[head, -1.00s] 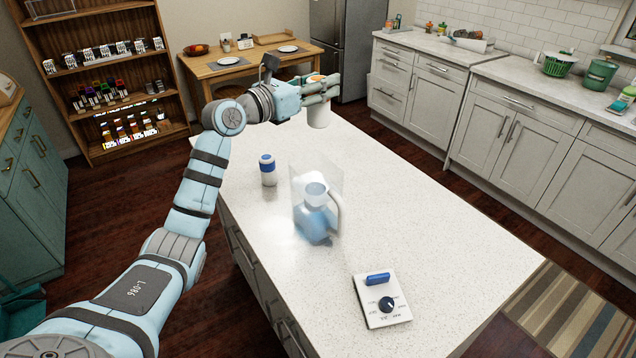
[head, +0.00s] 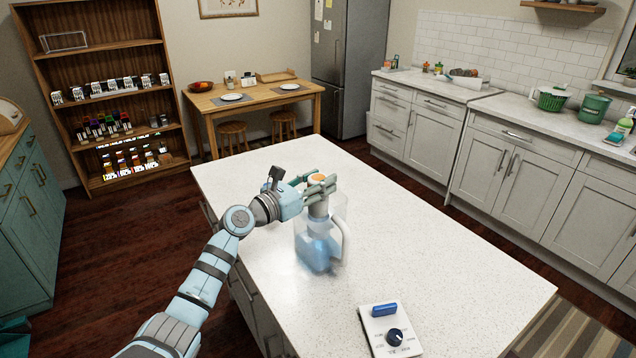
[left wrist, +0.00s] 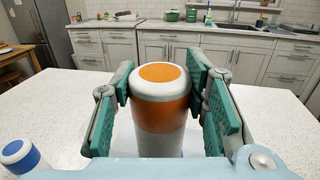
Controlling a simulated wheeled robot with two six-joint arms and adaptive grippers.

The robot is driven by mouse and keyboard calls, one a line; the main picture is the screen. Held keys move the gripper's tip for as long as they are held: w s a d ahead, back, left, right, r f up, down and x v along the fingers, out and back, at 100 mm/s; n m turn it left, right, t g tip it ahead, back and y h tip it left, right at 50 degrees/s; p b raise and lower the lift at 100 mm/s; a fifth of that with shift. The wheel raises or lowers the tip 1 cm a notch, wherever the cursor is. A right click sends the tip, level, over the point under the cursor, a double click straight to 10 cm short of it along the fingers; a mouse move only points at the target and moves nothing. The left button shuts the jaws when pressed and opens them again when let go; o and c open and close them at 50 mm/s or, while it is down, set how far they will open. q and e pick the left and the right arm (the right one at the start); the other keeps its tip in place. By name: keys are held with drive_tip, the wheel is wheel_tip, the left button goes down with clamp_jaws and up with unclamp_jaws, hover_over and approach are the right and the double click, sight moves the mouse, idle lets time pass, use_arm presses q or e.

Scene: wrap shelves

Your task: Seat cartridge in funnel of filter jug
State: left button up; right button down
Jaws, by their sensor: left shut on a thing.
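The filter jug (head: 318,254) is clear with blue water low inside and a handle on its right; it stands upright on the white island. My left gripper (head: 320,190) is above the jug's top, shut on an upright cartridge (head: 318,208) with an orange top. In the left wrist view, the cartridge (left wrist: 160,108) shows an orange band and a grey lower body between the green finger pads. The cartridge's lower end overlaps the jug's top; I cannot tell whether it touches the funnel, which is hidden. A blue-topped white cartridge (left wrist: 22,156) stands on the island. My right gripper is not in view.
A white panel with a dial (head: 391,333) lies near the island's front. The island top (head: 430,265) right of the jug is clear. Shelves (head: 105,90), a dining table (head: 252,98) and kitchen counters (head: 520,110) stand beyond.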

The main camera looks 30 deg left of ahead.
use_arm(q)
drive_tip(key=shift+w+f, duration=0.1)
drive_tip(key=shift+f, duration=0.5)
drive_tip(key=o, duration=1.2)
drive_tip(key=shift+r, duration=0.15)
drive_tip(key=shift+r, duration=0.4)
drive_tip(key=shift+s+a+r, duration=0.1)
drive_tip(key=shift+s, duration=0.3)
drive_tip(key=v, duration=1.1)
drive_tip(key=shift+s, duration=0.1)
